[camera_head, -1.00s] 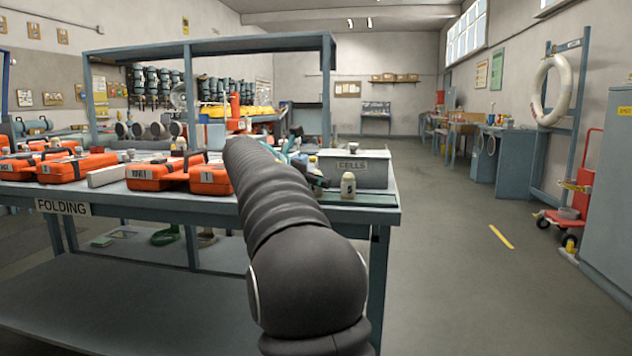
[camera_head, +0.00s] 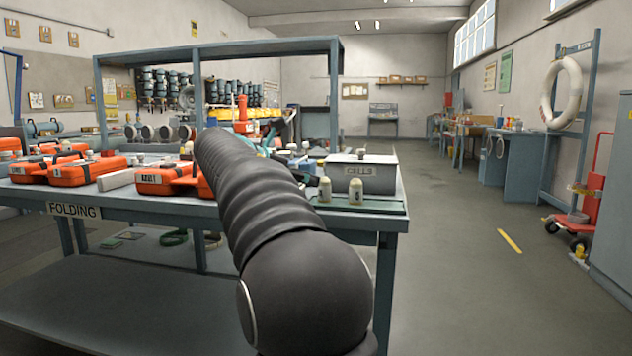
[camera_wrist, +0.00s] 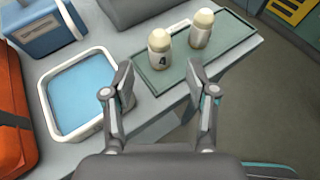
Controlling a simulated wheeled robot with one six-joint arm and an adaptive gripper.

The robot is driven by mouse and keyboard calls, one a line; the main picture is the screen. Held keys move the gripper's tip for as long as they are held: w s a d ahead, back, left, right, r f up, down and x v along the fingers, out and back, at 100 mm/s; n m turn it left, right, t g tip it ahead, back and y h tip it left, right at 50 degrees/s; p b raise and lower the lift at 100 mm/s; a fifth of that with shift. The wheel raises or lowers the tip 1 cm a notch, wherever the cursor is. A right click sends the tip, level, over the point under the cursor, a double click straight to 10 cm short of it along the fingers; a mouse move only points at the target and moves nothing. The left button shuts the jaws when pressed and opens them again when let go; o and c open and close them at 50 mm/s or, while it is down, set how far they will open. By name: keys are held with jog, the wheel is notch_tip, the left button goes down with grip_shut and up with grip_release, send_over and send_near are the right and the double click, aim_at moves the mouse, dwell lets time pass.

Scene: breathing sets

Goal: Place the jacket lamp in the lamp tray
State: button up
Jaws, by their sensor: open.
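Two cream, bottle-shaped lamps with rounded caps stand upright on a flat green tray (camera_wrist: 235,48). The lamp marked 4 (camera_wrist: 160,50) is on the left, and the other lamp (camera_wrist: 201,29) is to its right, apart from it. In the head view they are the left lamp (camera_head: 324,190) and the right lamp (camera_head: 355,192), on the green tray (camera_head: 388,204) at the table's right end. My gripper (camera_wrist: 161,78) is open and empty, its fingertips spread just short of the lamp marked 4.
A white-rimmed tray with a blue base (camera_wrist: 48,106) lies left of my gripper. A blue box (camera_wrist: 45,28) and an orange case (camera_wrist: 12,120) are farther left. The grey CELLS box (camera_head: 362,174) stands behind the lamps. Floor is clear right of the table (camera_head: 398,222).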

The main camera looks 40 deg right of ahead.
jog(key=shift+v, duration=2)
jog(key=s+a+f+m+t+y, duration=0.4)
jog(key=s+a+f+m+y, duration=0.9)
jog(key=s+a+f+m, duration=0.6)
jog(key=s+a+f, duration=0.6)
jog(key=s+f, duration=0.4)
jog(key=shift+a, duration=0.3)
